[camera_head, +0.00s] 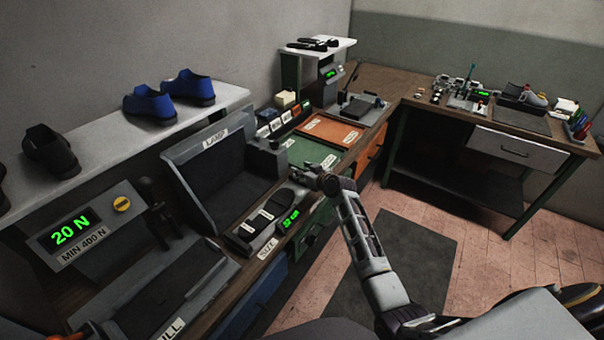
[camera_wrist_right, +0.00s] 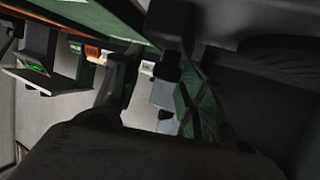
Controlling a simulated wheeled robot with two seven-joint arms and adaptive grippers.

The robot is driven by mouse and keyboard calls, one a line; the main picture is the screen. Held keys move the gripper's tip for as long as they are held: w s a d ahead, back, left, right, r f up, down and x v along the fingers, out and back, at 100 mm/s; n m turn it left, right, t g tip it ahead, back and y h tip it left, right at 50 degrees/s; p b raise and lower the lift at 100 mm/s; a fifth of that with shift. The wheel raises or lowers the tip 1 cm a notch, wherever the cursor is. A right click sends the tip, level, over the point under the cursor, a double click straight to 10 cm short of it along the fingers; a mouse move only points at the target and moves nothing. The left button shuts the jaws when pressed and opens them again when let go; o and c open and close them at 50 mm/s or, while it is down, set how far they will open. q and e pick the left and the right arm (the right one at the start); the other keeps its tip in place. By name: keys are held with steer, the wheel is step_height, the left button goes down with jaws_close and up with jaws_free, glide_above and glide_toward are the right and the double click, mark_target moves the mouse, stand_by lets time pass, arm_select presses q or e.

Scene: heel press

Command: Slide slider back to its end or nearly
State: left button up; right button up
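The measuring device marked SIZE (camera_head: 268,248) lies on the near bench edge, with dark parts, white labels and a small green display (camera_head: 290,218). I cannot tell clearly which of its dark parts is the slider. My right gripper (camera_head: 312,176) is above and just beyond the device's far end; I cannot tell whether it touches it. My left gripper is not in view.
A press display reading 20 N (camera_head: 70,230) is at the left. Blue shoes (camera_head: 150,102) stand on the white shelf. Green and orange mats (camera_head: 330,130) lie farther along the bench. A second table (camera_head: 480,130) is at the back right.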

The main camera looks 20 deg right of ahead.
steer(key=shift+s, duration=0.2)
stand_by(0.3)
steer(key=shift+s+d+r, duration=0.15)
steer(key=shift+s, duration=0.2)
steer(key=v, duration=1)
steer(key=shift+s+r, duration=0.25)
steer(key=shift+s, duration=0.05)
steer(key=shift+d, duration=0.1)
